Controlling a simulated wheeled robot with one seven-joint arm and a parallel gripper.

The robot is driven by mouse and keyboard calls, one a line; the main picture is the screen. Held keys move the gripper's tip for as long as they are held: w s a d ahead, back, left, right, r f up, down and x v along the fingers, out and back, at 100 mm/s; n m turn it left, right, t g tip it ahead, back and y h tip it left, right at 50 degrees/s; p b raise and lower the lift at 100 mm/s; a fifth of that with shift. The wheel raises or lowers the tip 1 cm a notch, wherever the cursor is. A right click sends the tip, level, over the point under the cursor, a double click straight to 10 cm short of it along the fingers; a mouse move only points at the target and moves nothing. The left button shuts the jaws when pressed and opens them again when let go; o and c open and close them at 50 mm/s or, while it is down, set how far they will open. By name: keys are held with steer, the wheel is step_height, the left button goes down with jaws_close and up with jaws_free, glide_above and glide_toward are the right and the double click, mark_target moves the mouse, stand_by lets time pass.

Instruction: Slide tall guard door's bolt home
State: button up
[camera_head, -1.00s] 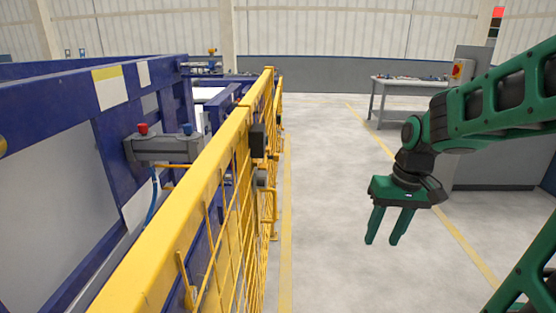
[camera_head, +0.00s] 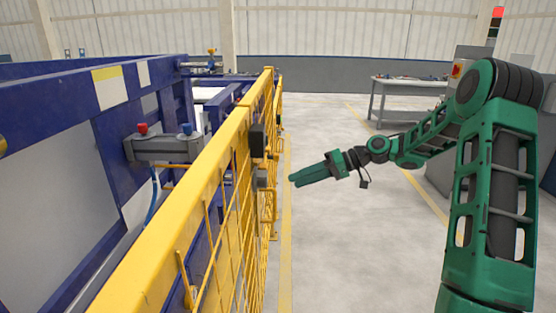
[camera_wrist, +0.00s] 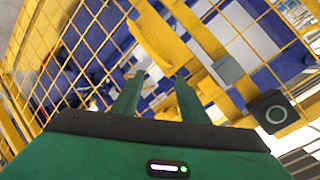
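The tall yellow mesh guard door (camera_head: 245,195) stands along the left of the lane in the head view, seen almost edge-on. A grey block (camera_head: 262,178), perhaps part of the bolt, sits on its post below a black box (camera_head: 258,140). In the wrist view the grey block (camera_wrist: 228,70) and the black box with a round face (camera_wrist: 273,113) lie right of the fingers. My gripper (camera_head: 292,180) points left at the door, right of the grey block. In the wrist view my gripper (camera_wrist: 159,78) has its fingers apart with nothing held. I cannot tell the bolt's position.
A yellow handle (camera_head: 273,206) juts from the fence below the grey block. Blue machine framing (camera_head: 110,130) with a grey button box (camera_head: 165,148) stands behind the fence. A workbench (camera_head: 408,88) stands at the back right. The floor right of the fence is clear.

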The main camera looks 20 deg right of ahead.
mark_target(277, 157)
steer(key=w+d+r+n+t+y, duration=0.1)
steer(key=w+d+r+t+y, duration=0.15)
steer(key=d+r+y, duration=0.2)
steer(key=shift+g, duration=0.25)
steer(key=x, duration=0.7)
steer(key=r+x, duration=0.1)
steer(key=x, duration=0.3)
steer(key=shift+w+a, duration=0.1)
steer(key=shift+w, duration=0.15)
steer(key=shift+c, duration=0.4)
jaws_close()
